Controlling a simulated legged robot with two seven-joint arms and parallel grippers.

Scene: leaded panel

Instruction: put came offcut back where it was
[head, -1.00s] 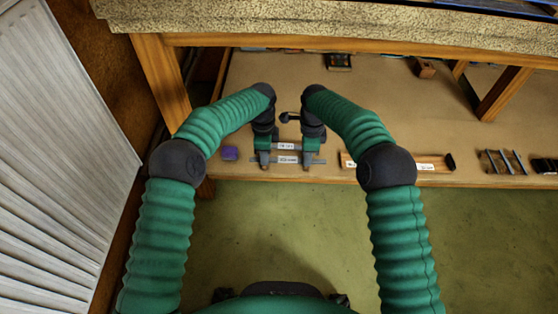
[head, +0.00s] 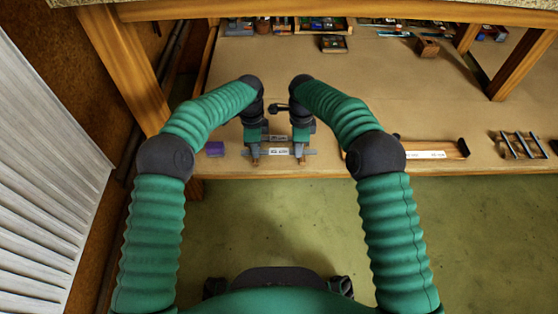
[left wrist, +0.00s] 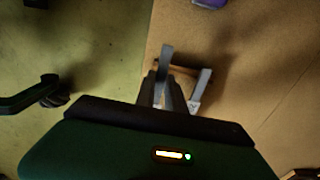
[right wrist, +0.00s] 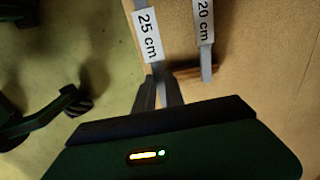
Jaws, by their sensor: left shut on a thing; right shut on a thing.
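A grey came strip labelled 25 cm (head: 275,152) lies crosswise near the bench's front edge. My left gripper (head: 255,152) is shut on its left part and my right gripper (head: 299,152) on its right part. The strip also shows in the left wrist view (left wrist: 166,52) and in the right wrist view (right wrist: 148,38).
A purple block (head: 215,149) sits left of the strips. A wooden tray with a white label (head: 430,154) is to the right, and a rack of dark bars (head: 520,145) farther right. Boxes and a wooden block (head: 428,46) stand farther back. The board's middle is clear.

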